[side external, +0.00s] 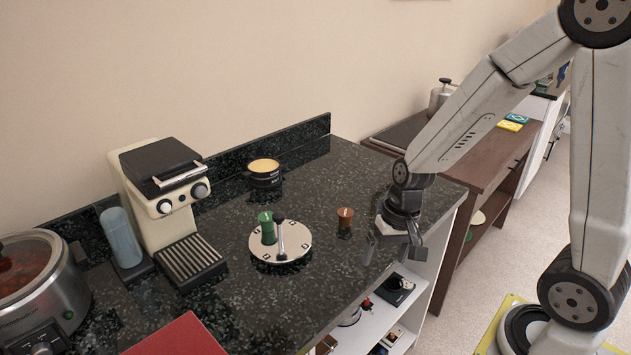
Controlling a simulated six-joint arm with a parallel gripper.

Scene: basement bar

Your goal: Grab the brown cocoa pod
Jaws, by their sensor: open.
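The brown cocoa pod (345,222) is a small brown piece with a lighter top. It stands upright on the dark speckled counter (315,300), right of the round pod holder. My gripper (393,250) is at the counter's right front edge, pointing down. Its two fingers are apart with nothing seen between them. It is to the right of the brown pod and apart from it. How high the fingertips are above the counter is hard to tell.
A round white holder (296,241) with a green pod (267,228) stands left of the brown pod. A black-and-cream pot (264,177) is behind. A coffee machine (165,200) and a slow cooker (40,290) stand left. Open shelves (412,318) lie below the counter's edge.

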